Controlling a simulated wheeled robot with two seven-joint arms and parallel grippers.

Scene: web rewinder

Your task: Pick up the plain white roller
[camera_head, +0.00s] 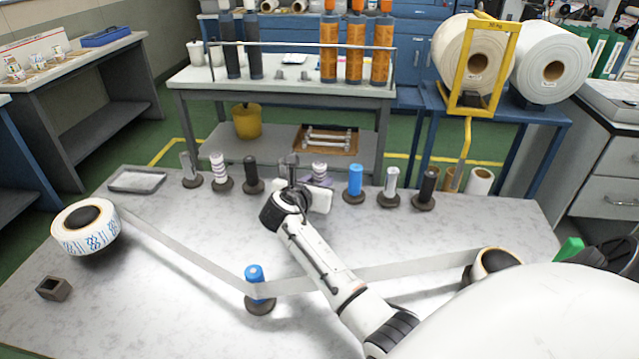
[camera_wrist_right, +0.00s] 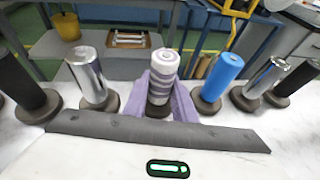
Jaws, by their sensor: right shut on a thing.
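My right gripper (camera_head: 319,183) reaches over the bench to the row of rollers. Its lavender fingers show in the wrist view (camera_wrist_right: 172,105), shut around the lower part of a white roller with pale grey bands (camera_wrist_right: 163,70). This roller stands upright, with a dark base showing between the fingers; it also shows in the head view (camera_head: 320,167). The bands mean it does not look plain white. Another white roller with darker bands (camera_head: 219,168) stands further left. I see no plain white roller in the row. My left gripper is not in view.
Close to the held roller stand a chrome roller (camera_wrist_right: 86,75) on the left and a blue roller (camera_wrist_right: 222,78) on the right. A pale web runs from a printed roll (camera_head: 85,240) past a blue-topped post (camera_head: 255,283). A grey tray (camera_head: 137,181) lies at the left.

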